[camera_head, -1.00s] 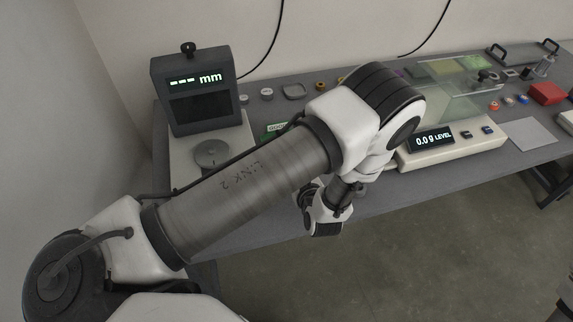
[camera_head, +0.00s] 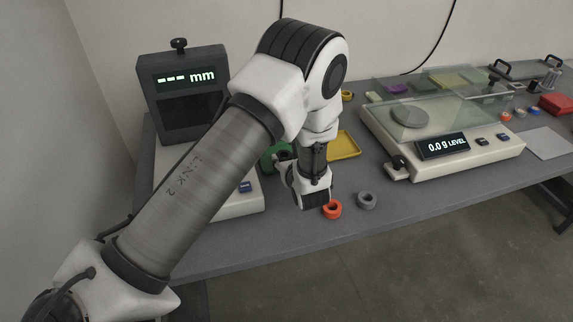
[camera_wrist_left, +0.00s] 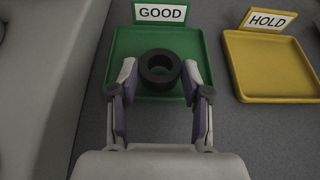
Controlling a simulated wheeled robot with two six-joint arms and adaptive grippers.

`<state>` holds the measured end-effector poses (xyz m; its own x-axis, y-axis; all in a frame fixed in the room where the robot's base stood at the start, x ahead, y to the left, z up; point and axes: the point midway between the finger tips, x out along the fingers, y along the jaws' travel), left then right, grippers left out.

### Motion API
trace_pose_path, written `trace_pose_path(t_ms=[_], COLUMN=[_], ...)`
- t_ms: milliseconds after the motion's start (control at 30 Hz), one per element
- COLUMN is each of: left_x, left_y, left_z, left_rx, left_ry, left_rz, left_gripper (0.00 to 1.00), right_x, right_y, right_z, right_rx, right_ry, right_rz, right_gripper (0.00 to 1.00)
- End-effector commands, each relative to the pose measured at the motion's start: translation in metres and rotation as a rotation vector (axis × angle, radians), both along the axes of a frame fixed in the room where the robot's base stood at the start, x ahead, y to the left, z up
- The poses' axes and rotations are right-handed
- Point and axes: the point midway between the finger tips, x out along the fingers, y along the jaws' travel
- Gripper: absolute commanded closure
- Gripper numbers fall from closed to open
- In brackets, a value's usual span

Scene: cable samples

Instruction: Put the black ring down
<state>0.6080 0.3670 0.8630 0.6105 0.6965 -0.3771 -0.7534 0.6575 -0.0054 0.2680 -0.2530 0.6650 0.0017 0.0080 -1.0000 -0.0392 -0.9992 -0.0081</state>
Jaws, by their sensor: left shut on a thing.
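The black ring (camera_wrist_left: 160,68) shows in the left wrist view, between the two fingers of my left gripper (camera_wrist_left: 160,76), which is shut on it. The ring is over the green tray (camera_wrist_left: 120,45) with the GOOD sign (camera_wrist_left: 161,13); I cannot tell whether it touches the tray floor. In the head view my left gripper (camera_head: 310,192) points down over the front of the bench, and the ring is not visible there. A part of the green tray (camera_head: 272,158) shows behind the arm. My right gripper is out of view.
The yellow tray (camera_wrist_left: 286,97) with the HOLD sign (camera_wrist_left: 270,21) is to the right of the green one. An orange ring (camera_head: 332,209) and a grey ring (camera_head: 367,200) lie near the bench's front edge. A scale (camera_head: 440,150) stands right, a mm gauge (camera_head: 188,95) left.

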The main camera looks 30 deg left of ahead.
Motion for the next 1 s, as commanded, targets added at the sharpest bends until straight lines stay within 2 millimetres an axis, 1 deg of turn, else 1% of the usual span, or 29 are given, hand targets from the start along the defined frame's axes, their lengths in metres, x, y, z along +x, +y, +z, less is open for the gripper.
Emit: trace_pose_path(t_ms=[33,233,400,433,467,500,767,867,933,1000], left_x=[0.0,0.0,0.0,0.0,0.0,0.0,0.0,0.0,-0.005,-0.013], left_y=[0.0,0.0,0.0,0.0,0.0,0.0,0.0,0.0,-0.008,-0.018], left_z=[-0.009,-0.007,-0.013,-0.011,-0.011,-0.011,-0.01,-0.004,-0.001,0.005], left_rx=[0.0,0.0,-0.001,-0.001,-0.001,-0.001,-0.001,0.0,0.001,0.003], left_ry=[0.001,0.0,-0.001,-0.001,-0.001,-0.001,-0.001,-0.001,0.0,0.001], left_rz=[0.0,0.0,0.0,0.0,0.0,0.0,0.0,0.0,-0.004,-0.007], left_gripper=[0.81,0.81,0.81,0.41,0.31,0.27,0.27,0.27,0.27,0.27], right_x=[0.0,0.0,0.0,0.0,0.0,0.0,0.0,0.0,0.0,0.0], right_y=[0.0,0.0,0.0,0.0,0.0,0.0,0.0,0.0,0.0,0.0], right_z=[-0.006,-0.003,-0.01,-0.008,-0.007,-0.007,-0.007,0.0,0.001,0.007], right_rx=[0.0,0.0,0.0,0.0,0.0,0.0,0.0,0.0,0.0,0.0], right_ry=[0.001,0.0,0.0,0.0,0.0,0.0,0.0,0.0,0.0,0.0], right_rz=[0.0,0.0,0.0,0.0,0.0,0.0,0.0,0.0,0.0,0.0], right_gripper=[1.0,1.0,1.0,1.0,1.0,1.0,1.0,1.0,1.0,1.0])
